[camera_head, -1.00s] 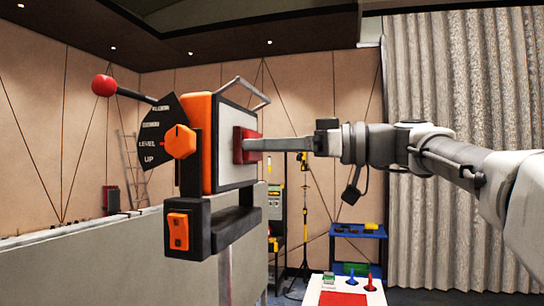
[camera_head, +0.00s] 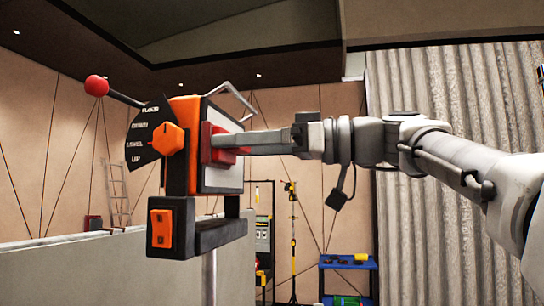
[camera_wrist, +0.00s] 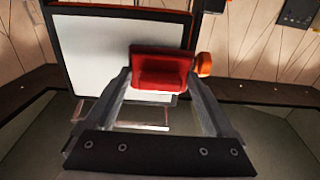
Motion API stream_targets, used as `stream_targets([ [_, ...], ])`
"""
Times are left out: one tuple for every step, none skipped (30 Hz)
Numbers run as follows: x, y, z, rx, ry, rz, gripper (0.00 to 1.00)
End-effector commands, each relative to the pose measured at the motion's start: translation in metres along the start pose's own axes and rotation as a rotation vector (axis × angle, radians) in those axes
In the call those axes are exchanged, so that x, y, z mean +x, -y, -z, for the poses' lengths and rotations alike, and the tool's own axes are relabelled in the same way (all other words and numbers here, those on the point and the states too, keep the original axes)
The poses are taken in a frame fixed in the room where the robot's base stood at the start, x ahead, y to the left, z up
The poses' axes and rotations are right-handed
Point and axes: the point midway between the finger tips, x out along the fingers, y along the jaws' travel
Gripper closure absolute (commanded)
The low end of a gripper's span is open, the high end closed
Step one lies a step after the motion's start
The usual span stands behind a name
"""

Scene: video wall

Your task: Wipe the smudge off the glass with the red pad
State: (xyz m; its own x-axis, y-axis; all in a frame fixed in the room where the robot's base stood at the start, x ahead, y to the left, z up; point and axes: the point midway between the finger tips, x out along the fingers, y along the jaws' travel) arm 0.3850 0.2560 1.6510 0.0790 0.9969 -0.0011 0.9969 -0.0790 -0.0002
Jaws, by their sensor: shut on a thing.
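The red pad (camera_head: 217,146) is between the fingers of my gripper (camera_head: 240,142), which is shut on it. The pad is against or very close to the pale glass panel (camera_head: 224,178) on the side of an orange and black device; I cannot tell whether it presses. In the wrist view the red pad (camera_wrist: 160,66) covers part of the lower right of the glass (camera_wrist: 88,45), and my gripper (camera_wrist: 160,82) has a finger on either side of it. I cannot make out a smudge; the pad and fingers hide part of the panel.
The device has a dial with an orange knob (camera_head: 168,138), a red-ball lever (camera_head: 96,86), an orange switch (camera_head: 160,229) and a thin top handle. A grey low wall (camera_head: 70,270) stands below left. A blue trolley (camera_head: 348,268) and grey curtain (camera_head: 440,90) are behind.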

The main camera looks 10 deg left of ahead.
Motion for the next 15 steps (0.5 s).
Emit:
stream_targets([
  [0.002, 0.001, 0.000, -0.002, -0.002, 0.003, 0.56],
  [0.002, 0.000, 0.000, -0.001, -0.001, 0.002, 0.56],
  [0.002, -0.001, 0.001, 0.000, -0.001, 0.002, 0.56],
  [0.002, -0.002, 0.002, 0.000, -0.001, 0.002, 0.56],
  [0.001, -0.003, 0.002, 0.000, -0.002, 0.002, 0.56],
  [0.001, -0.006, 0.002, 0.001, -0.002, 0.001, 0.56],
  [0.001, -0.008, 0.002, 0.002, -0.002, 0.001, 0.56],
  [0.001, -0.011, 0.002, 0.002, -0.002, 0.001, 0.56],
  [0.001, -0.014, 0.002, 0.001, -0.002, 0.001, 0.56],
  [0.001, -0.017, 0.002, 0.001, -0.002, 0.001, 0.56],
  [0.000, -0.020, 0.002, 0.002, -0.002, 0.001, 0.56],
  [0.000, -0.023, 0.002, 0.003, -0.002, 0.001, 0.56],
  [0.000, -0.026, 0.003, 0.002, -0.002, 0.001, 0.56],
  [0.000, -0.029, 0.003, 0.002, -0.002, 0.001, 0.56],
  [0.000, -0.032, 0.003, 0.002, -0.002, 0.001, 0.56],
])
